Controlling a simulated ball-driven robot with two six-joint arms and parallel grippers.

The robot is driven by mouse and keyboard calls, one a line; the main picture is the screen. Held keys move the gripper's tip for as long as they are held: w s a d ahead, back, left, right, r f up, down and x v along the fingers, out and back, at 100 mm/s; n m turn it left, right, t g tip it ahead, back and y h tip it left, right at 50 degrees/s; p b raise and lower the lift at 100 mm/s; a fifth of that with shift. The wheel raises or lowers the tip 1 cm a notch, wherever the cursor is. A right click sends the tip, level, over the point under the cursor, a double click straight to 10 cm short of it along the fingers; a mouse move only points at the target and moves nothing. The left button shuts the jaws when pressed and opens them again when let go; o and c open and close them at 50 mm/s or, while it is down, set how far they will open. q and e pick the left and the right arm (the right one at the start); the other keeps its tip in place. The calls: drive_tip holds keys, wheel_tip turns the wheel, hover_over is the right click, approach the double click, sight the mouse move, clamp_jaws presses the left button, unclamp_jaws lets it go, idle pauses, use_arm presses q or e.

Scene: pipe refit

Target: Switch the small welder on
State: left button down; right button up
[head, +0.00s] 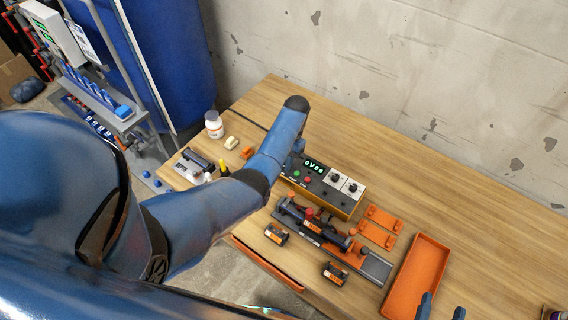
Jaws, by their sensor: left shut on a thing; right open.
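The small welder (347,207) is a yellow-orange box with a dark top panel, on the wooden bench. Its green display (315,166) is lit. A green button and a red button (307,180) sit below the display, with two dark knobs on white plates (345,183) to the right. My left arm reaches across the welder's left end. Only a little of my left gripper (291,161) shows beside that end; it is shut, but its fingertips and what they hold are hidden behind the arm. My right gripper (442,309) is open and empty at the bottom edge, below the orange tray.
A clamp fixture (318,226) with dark pipe parts lies in front of the welder, with small black-and-orange blocks (335,273) near it. An empty orange tray (418,275) and orange plates (383,218) lie to the right. A white bottle (213,124) stands at the left.

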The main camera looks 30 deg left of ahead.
use_arm(q)
drive_tip(key=c, duration=1)
unclamp_jaws()
drive_tip(key=shift+o, duration=0.2)
drive_tip(key=shift+w+r, duration=0.25)
drive_tip(key=shift+r, duration=0.3)
drive_tip(key=v, duration=0.4)
drive_tip(key=shift+b, duration=0.35)
drive_tip(key=shift+p+v, duration=1.5)
drive_tip(key=shift+v, duration=1.35)
drive_tip(key=shift+d, duration=0.1)
